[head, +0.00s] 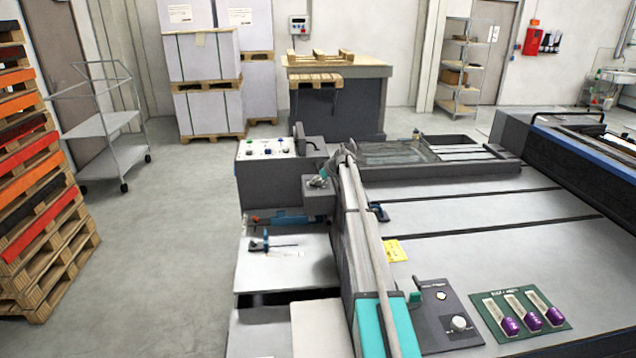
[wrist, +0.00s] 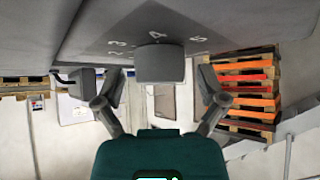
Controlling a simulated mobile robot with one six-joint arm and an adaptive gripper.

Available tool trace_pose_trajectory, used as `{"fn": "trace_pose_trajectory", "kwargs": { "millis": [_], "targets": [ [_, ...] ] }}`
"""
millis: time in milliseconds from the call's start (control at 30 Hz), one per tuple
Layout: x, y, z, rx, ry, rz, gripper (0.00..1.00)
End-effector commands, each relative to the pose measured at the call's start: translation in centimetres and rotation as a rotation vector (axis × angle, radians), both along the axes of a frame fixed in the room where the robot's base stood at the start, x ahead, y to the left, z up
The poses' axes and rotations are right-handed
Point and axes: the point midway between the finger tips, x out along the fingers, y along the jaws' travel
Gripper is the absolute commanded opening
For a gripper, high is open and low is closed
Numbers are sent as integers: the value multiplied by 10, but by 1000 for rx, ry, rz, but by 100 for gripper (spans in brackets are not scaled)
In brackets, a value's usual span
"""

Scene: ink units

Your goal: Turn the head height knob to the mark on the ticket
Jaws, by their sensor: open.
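The grey knob (wrist: 160,64) is in the wrist view, on a grey panel with numbers around it; the 4 is right behind it, and 2, 3 and 5 show to the sides. No pointer is clear on it. My gripper (wrist: 150,80) is open, one finger on each side of the knob, with gaps visible and no contact to be seen. In the head view my arm reaches up to the grey block beside the control box, and the fingers are too small to tell. A yellow ticket (head: 394,251) lies on the machine bed; its writing is unreadable.
A control box (head: 267,148) with buttons stands just left of my arm's end. A dark panel (head: 440,312) with a white dial and a green plate (head: 521,311) with purple-ended items lie at the front right. Stacked pallets (head: 40,190) stand left, beyond free floor.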

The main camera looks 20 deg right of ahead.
Motion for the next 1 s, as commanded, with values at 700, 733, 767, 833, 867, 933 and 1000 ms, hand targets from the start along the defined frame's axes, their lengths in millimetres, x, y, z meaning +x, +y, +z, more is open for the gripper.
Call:
{"fn": "trace_pose_trajectory", "kwargs": {
  "millis": [700, 733, 767, 833, 867, 933, 1000],
  "targets": [
    [0, 1, 0, 1, 0, 1, 9],
    [0, -5, 0, 0, 0, -1, 9],
    [0, -3, 0, 0, 0, -1, 9],
    [0, -1, 0, -1, 0, -2, 9],
    [0, -1, 0, -1, 0, -4, 9],
    [0, 0, 0, -1, 0, -11, 9],
    [0, 0, 0, -1, 0, -23, 9]
  ]
}}
